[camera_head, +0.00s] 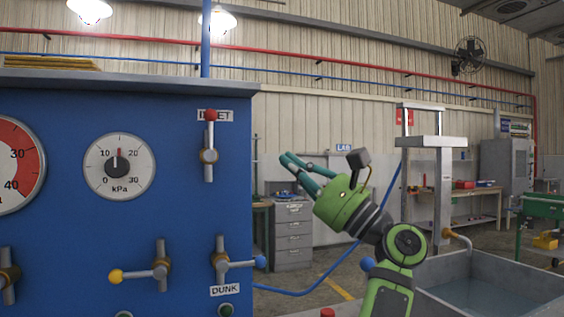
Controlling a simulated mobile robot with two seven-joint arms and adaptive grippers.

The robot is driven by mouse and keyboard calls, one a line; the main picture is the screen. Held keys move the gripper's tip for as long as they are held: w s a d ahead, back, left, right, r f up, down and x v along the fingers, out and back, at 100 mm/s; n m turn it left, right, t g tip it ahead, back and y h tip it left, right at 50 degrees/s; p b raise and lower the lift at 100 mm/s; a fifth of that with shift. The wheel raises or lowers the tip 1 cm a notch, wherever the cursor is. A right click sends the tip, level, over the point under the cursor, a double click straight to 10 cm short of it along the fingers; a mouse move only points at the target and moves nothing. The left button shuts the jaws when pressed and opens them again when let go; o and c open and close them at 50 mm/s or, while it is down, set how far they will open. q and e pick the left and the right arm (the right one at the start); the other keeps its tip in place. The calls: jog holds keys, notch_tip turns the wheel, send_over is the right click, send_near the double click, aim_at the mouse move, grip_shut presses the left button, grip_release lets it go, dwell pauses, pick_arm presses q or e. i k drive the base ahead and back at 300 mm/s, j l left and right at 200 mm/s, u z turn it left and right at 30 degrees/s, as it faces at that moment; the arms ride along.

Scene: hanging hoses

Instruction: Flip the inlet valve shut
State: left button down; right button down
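The inlet valve (208,156) is on the blue panel (80,220), below the INLET label (216,115). Its lever stands upright, with the red knob (211,115) at the top overlapping the label.
The panel has a kPa gauge (119,167), a yellow-knobbed lever (138,274) and a blue-knobbed DUNK lever (240,264). A blue hose (320,284) loops behind my arm. A water tank (490,280) stands at lower right.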

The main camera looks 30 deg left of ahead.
aim_at(210, 115)
jog(key=k+l, duration=0.5)
jog(key=k, duration=0.2)
jog(key=k+l, duration=0.5)
jog(key=k, duration=0.15)
